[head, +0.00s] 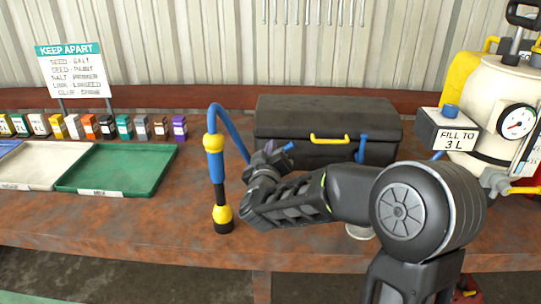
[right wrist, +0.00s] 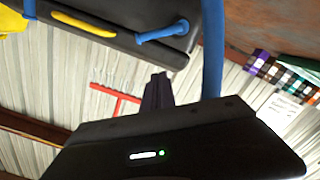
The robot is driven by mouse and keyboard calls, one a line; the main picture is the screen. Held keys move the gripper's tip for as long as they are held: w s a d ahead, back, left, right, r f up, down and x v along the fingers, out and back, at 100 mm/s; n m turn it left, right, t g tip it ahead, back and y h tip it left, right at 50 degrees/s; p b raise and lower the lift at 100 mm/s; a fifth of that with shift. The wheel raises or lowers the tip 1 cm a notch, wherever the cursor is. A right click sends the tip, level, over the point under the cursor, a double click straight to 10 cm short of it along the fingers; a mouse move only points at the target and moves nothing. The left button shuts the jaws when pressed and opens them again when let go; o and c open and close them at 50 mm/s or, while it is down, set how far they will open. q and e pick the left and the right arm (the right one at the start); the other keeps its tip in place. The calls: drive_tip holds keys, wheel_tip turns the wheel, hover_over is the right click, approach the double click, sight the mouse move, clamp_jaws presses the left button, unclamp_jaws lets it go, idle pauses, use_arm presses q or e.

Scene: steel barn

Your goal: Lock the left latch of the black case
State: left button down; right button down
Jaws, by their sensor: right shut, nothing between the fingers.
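The black case (head: 325,118) stands closed on the bench with a yellow handle (head: 328,139) on its front. Its left latch (head: 288,147) is a blue lever at the front, partly hidden by my right gripper (head: 272,149). In the right wrist view, the left latch (right wrist: 162,32) juts out from the case front. The blue right latch (head: 362,147) hangs down along the front. My right gripper's fingertips (right wrist: 158,77) are shut, empty and close to the left latch; I see a gap between them in the wrist view. My left gripper is out of view.
A blue hose with a yellow-ringed wand (head: 216,165) stands just left of my right gripper. A white sprayer tank (head: 502,100) with a gauge stands at the right. A green tray (head: 118,168) and several small boxes are at the left.

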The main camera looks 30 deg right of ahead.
drive_tip(key=w+d+f, duration=0.3)
drive_tip(key=d, duration=0.2)
drive_tip(key=shift+d+f, duration=0.2)
drive_tip(key=shift+f, duration=0.05)
drive_tip(key=shift+s+d+f+m+b, duration=0.15)
drive_tip(key=shift+m+b, duration=0.25)
drive_tip(key=shift+b, duration=0.25)
drive_tip(key=f+m+b, duration=0.1)
drive_tip(key=m+b, duration=0.1)
drive_tip(key=s+d+f+m+b, duration=0.1)
drive_tip(key=m+b, duration=0.1)
drive_tip(key=b, duration=0.1)
drive_tip(key=shift+d+m, duration=0.2)
drive_tip(key=shift+m, duration=0.2)
drive_tip(key=shift+f+b, duration=0.15)
drive_tip(key=shift+b, duration=0.25)
drive_tip(key=shift+d+f, duration=0.1)
